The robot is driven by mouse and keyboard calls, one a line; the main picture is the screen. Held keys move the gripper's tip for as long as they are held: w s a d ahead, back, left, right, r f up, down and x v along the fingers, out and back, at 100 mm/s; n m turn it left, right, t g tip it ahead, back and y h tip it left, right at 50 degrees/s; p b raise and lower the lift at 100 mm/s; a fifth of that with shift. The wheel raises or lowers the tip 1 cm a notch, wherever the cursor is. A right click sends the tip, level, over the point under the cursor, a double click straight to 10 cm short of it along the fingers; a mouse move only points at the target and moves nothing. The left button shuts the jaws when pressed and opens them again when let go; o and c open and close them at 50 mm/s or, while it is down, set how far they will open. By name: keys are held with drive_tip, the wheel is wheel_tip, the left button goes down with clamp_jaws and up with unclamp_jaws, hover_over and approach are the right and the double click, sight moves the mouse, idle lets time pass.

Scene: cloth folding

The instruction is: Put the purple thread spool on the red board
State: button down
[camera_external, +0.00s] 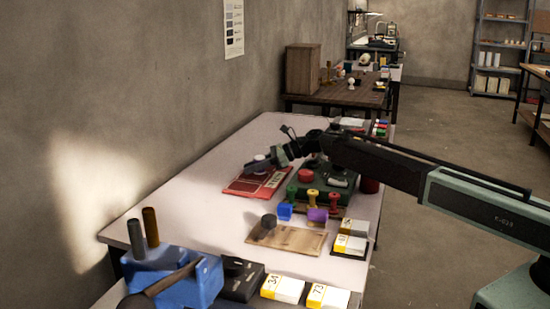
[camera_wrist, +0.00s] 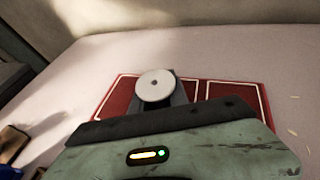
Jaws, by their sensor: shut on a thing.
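The red board (camera_external: 243,186) lies flat on the pale table, with white line markings. It also shows in the wrist view (camera_wrist: 233,91) behind my gripper. My gripper (camera_external: 262,165) is over the board and shut on a thread spool (camera_external: 260,158). The spool's round white end with a small centre hole faces up in the wrist view (camera_wrist: 155,85). Its thread is largely hidden by the jaws, so I cannot make out the purple there. Whether the spool's underside touches the board is hidden.
A dark green case (camera_external: 335,187) with a red round top piece stands right of the board. Red, yellow and green stamps, a blue block (camera_external: 284,211) and a purple block (camera_external: 317,215) stand nearer. A wooden board (camera_external: 285,238) and a blue holder (camera_external: 175,275) are in front.

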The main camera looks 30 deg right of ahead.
drive_tip(key=shift+f, duration=0.95)
drive_tip(key=shift+r, duration=0.3)
drive_tip(key=shift+f, duration=0.25)
drive_tip(key=c, duration=1.3)
unclamp_jaws()
drive_tip(key=shift+r, duration=0.1)
